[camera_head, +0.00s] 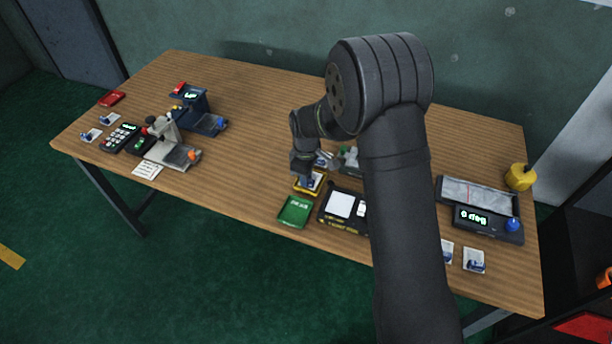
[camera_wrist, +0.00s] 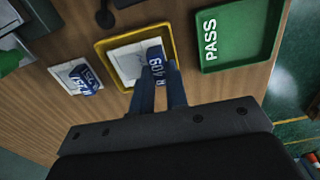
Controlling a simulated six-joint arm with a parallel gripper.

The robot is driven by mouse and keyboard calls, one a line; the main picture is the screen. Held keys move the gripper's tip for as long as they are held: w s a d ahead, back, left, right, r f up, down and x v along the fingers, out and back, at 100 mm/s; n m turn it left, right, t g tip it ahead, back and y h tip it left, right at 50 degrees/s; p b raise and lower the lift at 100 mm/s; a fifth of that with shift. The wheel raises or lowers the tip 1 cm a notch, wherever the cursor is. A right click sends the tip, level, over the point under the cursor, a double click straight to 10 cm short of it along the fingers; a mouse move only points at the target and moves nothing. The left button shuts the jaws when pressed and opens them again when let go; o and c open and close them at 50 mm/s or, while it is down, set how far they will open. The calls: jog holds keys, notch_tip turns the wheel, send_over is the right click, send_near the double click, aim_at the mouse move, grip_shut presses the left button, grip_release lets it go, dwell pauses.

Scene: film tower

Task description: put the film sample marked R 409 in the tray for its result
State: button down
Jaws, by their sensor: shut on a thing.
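The film sample marked R 409 (camera_wrist: 156,54) is a pale film with a blue tag. My gripper (camera_wrist: 158,88) is shut on its tag; it also shows in the head view (camera_head: 307,182). The film lies within the outline of a yellow tray (camera_wrist: 101,50), which also shows in the head view (camera_head: 304,191). I cannot tell whether the film touches the tray floor. A green tray marked PASS (camera_wrist: 245,35) stands just right of the yellow one; it also shows in the head view (camera_head: 295,212). A red tray (camera_head: 111,98) lies at the table's far left.
Another blue-tagged sample (camera_wrist: 84,80) lies left of the yellow tray. A dark device with a white plate (camera_head: 341,204) stands beside the green tray. Testers (camera_head: 168,152) are at left, and a device with a display (camera_head: 480,217) at right.

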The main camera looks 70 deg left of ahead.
jog(key=shift+f, duration=0.2)
dwell(0.6)
jog(key=c, duration=0.8)
grip_release()
jog(key=shift+r, duration=0.1)
jog(key=shift+r, duration=3.4)
jog(key=shift+f, duration=0.1)
jog(key=shift+f, duration=3.4)
